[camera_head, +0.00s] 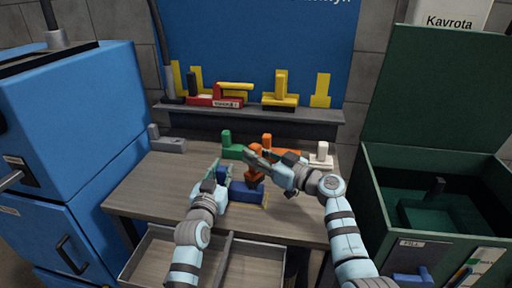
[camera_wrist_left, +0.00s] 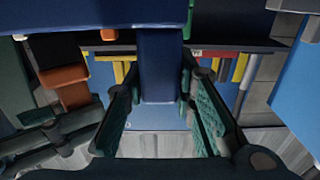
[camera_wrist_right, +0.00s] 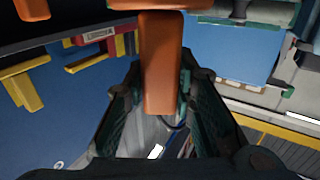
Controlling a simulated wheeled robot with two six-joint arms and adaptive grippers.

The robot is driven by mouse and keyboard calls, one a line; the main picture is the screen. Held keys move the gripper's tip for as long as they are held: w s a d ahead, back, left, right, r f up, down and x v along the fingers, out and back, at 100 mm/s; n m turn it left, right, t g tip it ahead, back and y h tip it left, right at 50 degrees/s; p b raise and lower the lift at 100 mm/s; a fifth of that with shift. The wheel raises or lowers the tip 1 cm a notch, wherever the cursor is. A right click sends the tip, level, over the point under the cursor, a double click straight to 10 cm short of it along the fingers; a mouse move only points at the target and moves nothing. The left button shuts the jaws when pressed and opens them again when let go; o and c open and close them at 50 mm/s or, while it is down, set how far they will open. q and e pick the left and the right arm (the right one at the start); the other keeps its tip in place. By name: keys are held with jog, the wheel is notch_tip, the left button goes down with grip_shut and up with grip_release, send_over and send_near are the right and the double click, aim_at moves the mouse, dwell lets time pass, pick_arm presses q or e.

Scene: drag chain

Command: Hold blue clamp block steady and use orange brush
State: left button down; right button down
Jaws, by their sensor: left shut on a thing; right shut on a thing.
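The blue clamp block (camera_head: 247,196) is at the front edge of the table, low in the middle of the head view. My left gripper (camera_head: 222,174) is shut on its upright blue post, which stands between the fingers in the left wrist view (camera_wrist_left: 160,65). The orange brush (camera_head: 254,176) is just above the blue block. My right gripper (camera_head: 252,160) is shut on its orange handle, seen between the fingers in the right wrist view (camera_wrist_right: 162,65). I cannot tell whether the brush touches the block, as the fingers hide part of both.
Grey (camera_head: 167,145), green (camera_head: 232,150) and white (camera_head: 320,160) blocks and another orange one (camera_head: 266,142) stand farther back on the table (camera_head: 150,185). A shelf (camera_head: 255,113) holds red and yellow pieces. A green bin (camera_head: 430,165) is at right, an open drawer (camera_head: 190,262) below.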

jog(key=shift+s+a+r, duration=0.1)
jog(key=shift+s+r, duration=0.15)
jog(key=shift+s, duration=0.4)
jog(key=shift+s+a+r, duration=0.1)
jog(key=shift+s+r, duration=0.1)
jog(key=shift+s, duration=0.4)
jog(key=shift+w+d+f, duration=0.1)
jog(key=shift+w+d, duration=0.05)
jog(key=shift+w, duration=0.6)
jog(key=shift+w+d+f, duration=0.1)
jog(key=shift+w, duration=0.6)
jog(key=shift+r, duration=3.5)
jog(key=shift+s, duration=0.1)
